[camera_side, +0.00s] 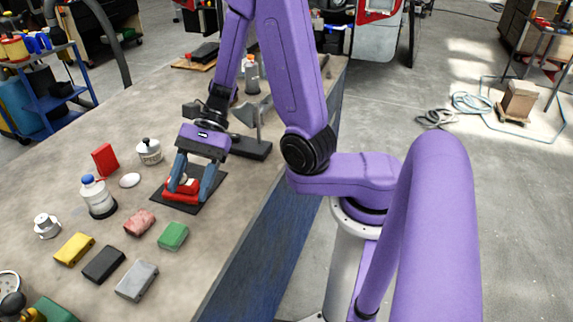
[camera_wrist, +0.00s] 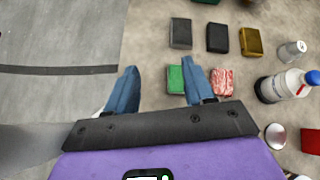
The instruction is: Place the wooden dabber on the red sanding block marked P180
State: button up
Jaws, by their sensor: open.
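My gripper (camera_side: 188,193) is open and low over a black mat (camera_side: 211,191) in the side view. A red object (camera_side: 180,195) lies on the mat between and below the fingers, with a small pale patch showing above it. The fingers partly hide both. I cannot read a P180 mark or pick out the wooden dabber for sure. Another red block (camera_side: 105,158) stands at the left. In the wrist view my gripper (camera_wrist: 159,66) has its fingers wide apart, and its body hides the mat and the red object.
Green (camera_side: 173,235), marbled red (camera_side: 139,222), yellow (camera_side: 74,248), black (camera_side: 103,263) and grey (camera_side: 136,280) blocks lie in front. A blue-capped bottle (camera_side: 98,197), a silver tin (camera_side: 149,151) and a white oval (camera_side: 130,180) stand left. A dark-based stand (camera_side: 250,147) is behind.

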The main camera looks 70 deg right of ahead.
jog(key=s+d+r+n+h, duration=0.1)
jog(key=s+d+n+h, duration=0.3)
jog(key=s+n, duration=0.4)
jog(key=s+d+r+n+h, duration=0.1)
jog(key=s+d+n+h, duration=0.3)
jog(key=n, duration=1.5)
jog(key=s+h, duration=0.2)
jog(key=s, duration=0.2)
jog(key=shift+s+r, duration=0.3)
jog(key=shift+r, duration=0.1)
